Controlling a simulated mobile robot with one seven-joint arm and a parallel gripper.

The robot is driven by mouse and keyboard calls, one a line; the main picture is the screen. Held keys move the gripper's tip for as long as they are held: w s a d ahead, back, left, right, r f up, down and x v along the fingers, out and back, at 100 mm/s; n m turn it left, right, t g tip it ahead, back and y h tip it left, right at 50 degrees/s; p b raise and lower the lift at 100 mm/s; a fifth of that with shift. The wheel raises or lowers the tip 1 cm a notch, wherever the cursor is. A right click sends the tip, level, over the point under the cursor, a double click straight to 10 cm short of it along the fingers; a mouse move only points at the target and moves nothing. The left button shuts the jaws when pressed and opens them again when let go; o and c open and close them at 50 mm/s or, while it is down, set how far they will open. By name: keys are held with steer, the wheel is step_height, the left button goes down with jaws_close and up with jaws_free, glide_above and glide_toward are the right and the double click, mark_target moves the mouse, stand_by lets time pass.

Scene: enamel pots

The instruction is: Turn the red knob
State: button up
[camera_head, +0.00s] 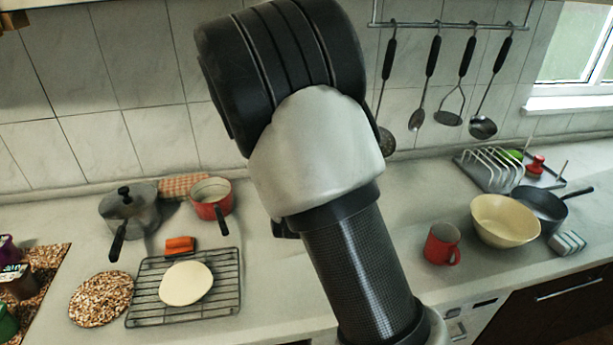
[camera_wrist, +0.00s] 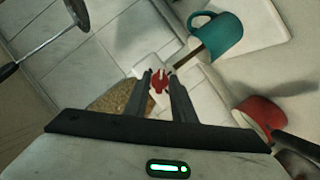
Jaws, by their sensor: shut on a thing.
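The red knob (camera_wrist: 160,84) is on a small white plate (camera_wrist: 150,70) in the wrist view. My gripper (camera_wrist: 159,75) is shut on the knob, with one dark finger on each side of it. The fingers cover part of the knob's sides. In the head view my arm blocks the gripper, and I cannot make out the knob there.
The head view shows a red mug (camera_head: 441,244) and cream bowl (camera_head: 503,221) right of my arm.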

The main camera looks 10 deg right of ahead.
steer(key=m+y+b, duration=0.1)
steer(key=m+b, duration=0.1)
steer(key=b, duration=0.2)
steer(key=m+y+b, duration=0.1)
steer(key=m+b, duration=0.1)
steer(key=b, duration=0.2)
steer(key=m+y+b, duration=0.1)
steer(key=b, duration=0.3)
steer(key=shift+d+m+g+y, duration=0.3)
steer(key=shift+m+y, duration=0.1)
steer(key=shift+r, duration=0.15)
steer(key=o, duration=0.7)
steer(key=p+v, duration=0.1)
steer(key=v, duration=1.6)
steer(key=shift+s+r+p, duration=0.1)
steer(key=shift+s+p, duration=0.1)
steer(key=shift+p, duration=0.2)
